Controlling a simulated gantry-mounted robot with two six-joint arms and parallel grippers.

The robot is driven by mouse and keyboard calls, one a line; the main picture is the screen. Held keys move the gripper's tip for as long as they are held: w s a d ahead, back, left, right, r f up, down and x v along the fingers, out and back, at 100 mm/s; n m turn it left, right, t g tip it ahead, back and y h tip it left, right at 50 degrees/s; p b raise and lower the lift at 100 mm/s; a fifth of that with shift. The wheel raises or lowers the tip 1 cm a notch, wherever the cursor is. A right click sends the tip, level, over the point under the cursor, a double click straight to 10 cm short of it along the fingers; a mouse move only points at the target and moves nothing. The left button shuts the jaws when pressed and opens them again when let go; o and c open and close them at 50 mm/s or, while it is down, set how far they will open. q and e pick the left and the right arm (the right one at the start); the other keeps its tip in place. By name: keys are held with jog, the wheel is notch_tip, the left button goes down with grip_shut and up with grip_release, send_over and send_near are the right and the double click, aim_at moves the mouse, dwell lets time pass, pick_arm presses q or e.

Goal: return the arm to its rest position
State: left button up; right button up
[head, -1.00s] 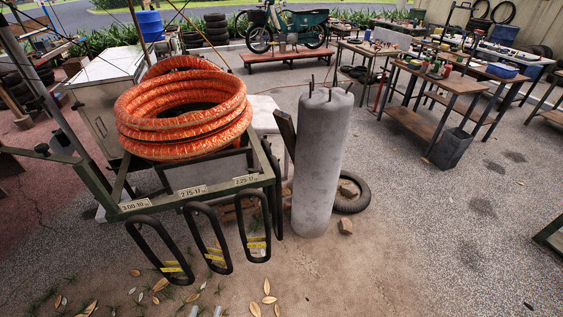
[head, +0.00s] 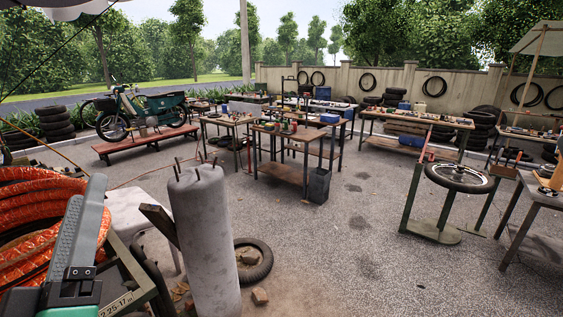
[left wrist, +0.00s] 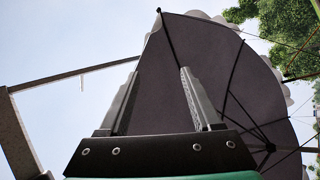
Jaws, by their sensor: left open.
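My left gripper (head: 88,220) shows at the lower left of the head view, grey finger pointing up, with a green and black body below it. In the left wrist view its two grey fingers (left wrist: 160,76) stand apart with nothing between them. They point up toward the dark underside of an umbrella canopy (left wrist: 205,65) and the sky. In the head view the gripper stands in front of the orange coiled hose (head: 30,215) and its green rack (head: 135,275). My right gripper is in neither view.
A grey cylinder (head: 205,240) stands upright right of the rack, with a tire (head: 255,262) on the ground behind it. Workbenches (head: 280,175) stand farther back. A wheel stand (head: 430,228) is at the right. The paved ground (head: 340,255) in the middle is clear.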

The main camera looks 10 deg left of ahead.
pick_arm(q)
jog(key=s+d+r+m+t+h, duration=0.4)
jog(key=s+d+r+m+h, duration=0.3)
jog(key=r+m+h, duration=0.35)
notch_tip(320, 180, up, 28)
jog(key=m+p, duration=0.3)
jog(key=p, duration=2.6)
jog(key=shift+w, duration=0.35)
jog(key=shift+r, duration=0.1)
